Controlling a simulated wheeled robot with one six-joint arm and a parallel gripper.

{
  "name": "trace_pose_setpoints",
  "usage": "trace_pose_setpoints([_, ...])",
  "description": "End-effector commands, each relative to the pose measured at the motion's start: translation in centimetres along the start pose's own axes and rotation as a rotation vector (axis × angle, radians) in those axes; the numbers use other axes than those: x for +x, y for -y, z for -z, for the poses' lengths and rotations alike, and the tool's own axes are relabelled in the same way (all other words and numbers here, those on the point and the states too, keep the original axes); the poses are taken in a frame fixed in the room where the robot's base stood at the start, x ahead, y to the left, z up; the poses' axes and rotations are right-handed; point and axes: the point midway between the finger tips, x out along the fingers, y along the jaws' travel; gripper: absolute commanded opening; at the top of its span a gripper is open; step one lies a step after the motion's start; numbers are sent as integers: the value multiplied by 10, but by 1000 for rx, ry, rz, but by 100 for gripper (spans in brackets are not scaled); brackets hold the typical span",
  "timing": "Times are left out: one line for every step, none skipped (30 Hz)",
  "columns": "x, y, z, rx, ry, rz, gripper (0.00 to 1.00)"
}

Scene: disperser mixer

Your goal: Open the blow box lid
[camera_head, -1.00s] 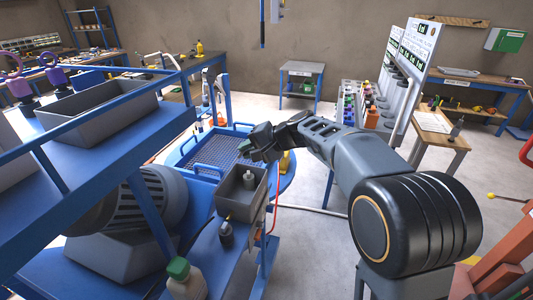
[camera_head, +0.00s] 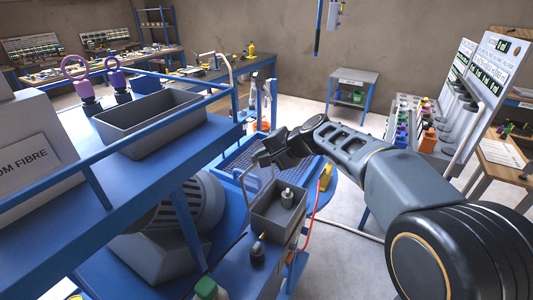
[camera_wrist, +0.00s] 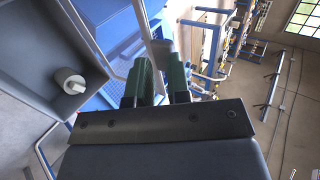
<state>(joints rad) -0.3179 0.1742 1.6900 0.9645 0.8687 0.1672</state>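A blue box with a mesh-like grid surface (camera_head: 237,161) stands past the grey tray, and I take it to be the blow box. It also shows at the top of the wrist view (camera_wrist: 122,45). I cannot tell its lid apart with certainty. A bent light grey bar (camera_head: 244,187) rises beside the box and tray. My gripper (camera_head: 263,160) is over the near right side of the box. In the wrist view, its two green fingers (camera_wrist: 162,80) stand apart with a narrow gap. A grey rounded piece (camera_wrist: 163,52) shows beyond the gap; contact is unclear.
A grey tray (camera_head: 262,226) holding a pale bottle (camera_head: 287,197) sits just below my gripper. A dark bottle (camera_head: 257,252) stands before it. A blue-railed platform with a grey bin (camera_head: 150,133) fills the left. Open floor lies toward the grey table (camera_head: 355,77).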

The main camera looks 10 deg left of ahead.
Motion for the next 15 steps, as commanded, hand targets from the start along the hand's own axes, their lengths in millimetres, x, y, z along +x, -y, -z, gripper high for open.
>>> trace_pose_setpoints([-1, -1, 2, 2, -4, 1, 22])
trace_pose_setpoints([-2, -1, 2, 3, -5, 1, 25])
trace_pose_setpoints([-2, -1, 3, 3, -5, 1, 29])
trace_pose_setpoints([-2, -1, 3, 3, -5, 1, 32])
trace_pose_setpoints([-2, -1, 3, 3, -5, 1, 34])
trace_pose_setpoints([-2, -1, 2, 3, -5, 1, 36])
trace_pose_setpoints([-2, -1, 2, 2, -4, 1, 36])
trace_pose_setpoints([-2, 0, 2, 2, -4, 1, 36])
trace_pose_setpoints([-2, 0, 2, 1, -3, 1, 36])
trace_pose_setpoints([-1, 0, 2, 1, -3, 2, 36])
trace_pose_setpoints([-1, 0, 1, 1, -3, 2, 36])
trace_pose_setpoints([-2, 0, 1, 0, -3, 2, 36])
trace_pose_setpoints([-2, 0, 1, 0, -3, 2, 36])
trace_pose_setpoints([-3, 0, 1, 0, -3, 2, 36])
trace_pose_setpoints([-6, 0, 2, 0, -4, 3, 36])
